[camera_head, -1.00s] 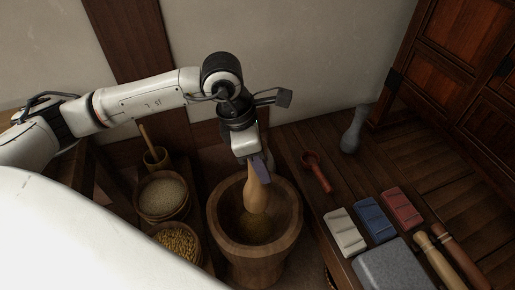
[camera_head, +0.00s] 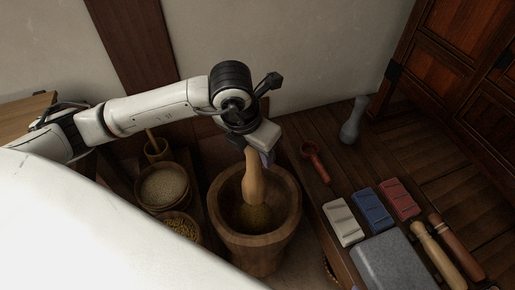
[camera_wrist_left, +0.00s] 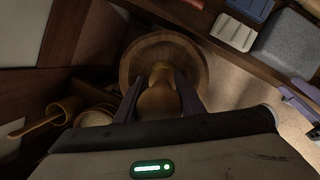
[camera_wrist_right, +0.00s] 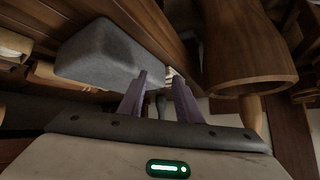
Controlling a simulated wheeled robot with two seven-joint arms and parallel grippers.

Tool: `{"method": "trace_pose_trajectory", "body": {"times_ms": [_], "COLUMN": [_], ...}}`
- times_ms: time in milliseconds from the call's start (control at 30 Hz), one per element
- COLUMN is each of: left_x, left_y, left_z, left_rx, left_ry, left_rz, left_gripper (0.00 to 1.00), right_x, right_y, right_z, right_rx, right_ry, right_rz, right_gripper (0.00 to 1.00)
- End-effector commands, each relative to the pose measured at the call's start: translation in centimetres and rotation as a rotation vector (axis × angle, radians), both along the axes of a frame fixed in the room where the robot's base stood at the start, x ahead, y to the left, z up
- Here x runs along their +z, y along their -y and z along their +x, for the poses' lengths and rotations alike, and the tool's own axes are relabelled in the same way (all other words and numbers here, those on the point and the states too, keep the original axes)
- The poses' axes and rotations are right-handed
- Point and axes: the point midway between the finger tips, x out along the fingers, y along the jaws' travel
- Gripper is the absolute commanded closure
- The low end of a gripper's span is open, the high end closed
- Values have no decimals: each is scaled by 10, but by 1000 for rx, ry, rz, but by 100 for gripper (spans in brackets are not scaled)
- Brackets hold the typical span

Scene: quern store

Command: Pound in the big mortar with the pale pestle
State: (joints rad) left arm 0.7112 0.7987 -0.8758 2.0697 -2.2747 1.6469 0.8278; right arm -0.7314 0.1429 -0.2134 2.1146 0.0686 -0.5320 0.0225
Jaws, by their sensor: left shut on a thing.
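The big wooden mortar (camera_head: 222,222) stands on the floor in the middle of the head view, with dark yellowish-brown contents (camera_head: 254,218) at its bottom. My left gripper (camera_head: 264,152) is above its back rim, shut on the pale pestle (camera_head: 254,182). The pestle is nearly upright, its thick lower end inside the mortar; whether it touches the contents is unclear. The left wrist view shows the pestle (camera_wrist_left: 160,98) between the fingers, over the mortar (camera_wrist_left: 202,62).
Tubs of pale grain (camera_head: 163,188) and yellow grain (camera_head: 182,228) stand left of the mortar. The wooden top at right holds a red scoop (camera_head: 316,163), a grey pestle (camera_head: 353,122), white, blue and red blocks, a grey stone slab (camera_head: 392,262) and two wooden rods.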

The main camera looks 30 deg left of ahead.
Motion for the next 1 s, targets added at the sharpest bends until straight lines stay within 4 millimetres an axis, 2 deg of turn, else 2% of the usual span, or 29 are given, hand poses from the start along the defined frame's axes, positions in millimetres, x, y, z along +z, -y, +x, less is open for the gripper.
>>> {"method": "trace_pose_trajectory", "body": {"times_ms": [33, 200, 433, 667, 1000], "left_x": [-11, -34, -58, -68, -68], "left_y": [0, 0, 0, 0, 0], "left_z": [1, 1, 1, 1, 1], "left_rx": [0, -1, -2, -2, -2], "left_ry": [4, 5, 5, 6, 6], "left_rz": [-2, -1, -2, -1, -1], "left_gripper": [96, 96, 96, 96, 96], "right_x": [-7, -12, -19, -21, -19], "right_y": [-1, -3, -6, -9, -10], "right_z": [0, 1, 1, 4, 5], "right_rx": [-3, -13, -16, -10, -6], "right_ry": [3, 15, 14, 6, 3], "right_rz": [7, 28, 46, 49, 50], "right_gripper": [69, 69, 69, 69, 69]}}
